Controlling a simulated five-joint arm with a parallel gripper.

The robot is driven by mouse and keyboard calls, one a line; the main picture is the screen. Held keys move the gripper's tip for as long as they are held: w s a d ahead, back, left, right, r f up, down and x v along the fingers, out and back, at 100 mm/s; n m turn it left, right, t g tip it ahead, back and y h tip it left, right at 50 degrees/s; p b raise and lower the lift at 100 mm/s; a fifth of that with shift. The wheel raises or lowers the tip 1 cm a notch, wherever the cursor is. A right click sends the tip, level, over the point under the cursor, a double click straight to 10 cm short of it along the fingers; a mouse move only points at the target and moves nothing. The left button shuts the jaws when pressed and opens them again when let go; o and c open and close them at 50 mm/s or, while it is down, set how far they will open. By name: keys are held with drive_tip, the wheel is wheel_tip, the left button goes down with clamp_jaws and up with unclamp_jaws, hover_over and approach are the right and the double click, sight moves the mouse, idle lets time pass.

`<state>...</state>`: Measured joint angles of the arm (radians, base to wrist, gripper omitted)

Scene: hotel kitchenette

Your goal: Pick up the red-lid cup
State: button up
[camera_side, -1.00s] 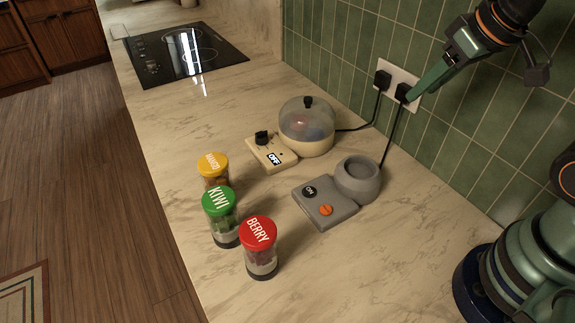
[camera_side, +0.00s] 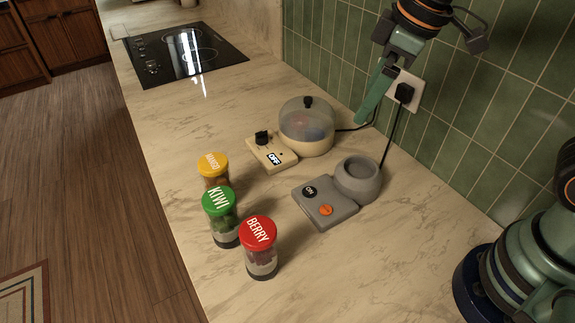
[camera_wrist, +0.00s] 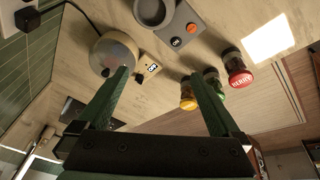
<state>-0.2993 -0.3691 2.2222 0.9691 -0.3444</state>
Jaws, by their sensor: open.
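The red-lid cup (camera_side: 260,250), marked BERRY, stands upright on the counter at the front of a row of cups. It also shows in the wrist view (camera_wrist: 237,72) at the right. The green-lid KIWI cup (camera_side: 221,218) and the yellow-lid MANGO cup (camera_side: 213,170) stand beside it. My gripper (camera_side: 362,118) is up by the tiled wall, well away from the cups, near the domed appliance. In the wrist view my gripper (camera_wrist: 160,100) has its two fingers spread wide, with nothing between them.
A domed appliance (camera_side: 306,128) with an OFF switch box (camera_side: 271,152) sits behind the cups. A grey round-topped device (camera_side: 357,181) with an ON panel (camera_side: 323,205) sits right of them. Cords run to the wall outlet (camera_side: 406,90). A black cooktop (camera_side: 184,54) lies far left.

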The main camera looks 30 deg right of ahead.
drive_tip(key=a+f+n+g, duration=0.25)
drive_tip(key=a+n, duration=0.45)
drive_tip(key=a, duration=0.5)
drive_tip(key=n+h, duration=0.1)
drive_tip(key=n, duration=0.5)
hover_over(261, 231)
drive_tip(key=shift+g, duration=0.45)
wheel_tip(261, 231, down, 5)
drive_tip(key=shift+d+f, duration=0.15)
drive_tip(key=shift+s+f+n, duration=0.1)
drive_tip(key=shift+f+n, duration=0.2)
drive_tip(key=shift+f, duration=0.1)
wheel_tip(261, 231, down, 6)
drive_tip(key=shift+r, duration=0.1)
drive_tip(key=shift+w+a+f, duration=0.15)
drive_tip(key=shift+a+f, duration=0.05)
drive_tip(key=shift+f, duration=1.2)
drive_tip(key=shift+w+a+f, duration=0.1)
drive_tip(key=shift+a+f, duration=0.1)
drive_tip(key=shift+f, duration=1.2)
clamp_jaws()
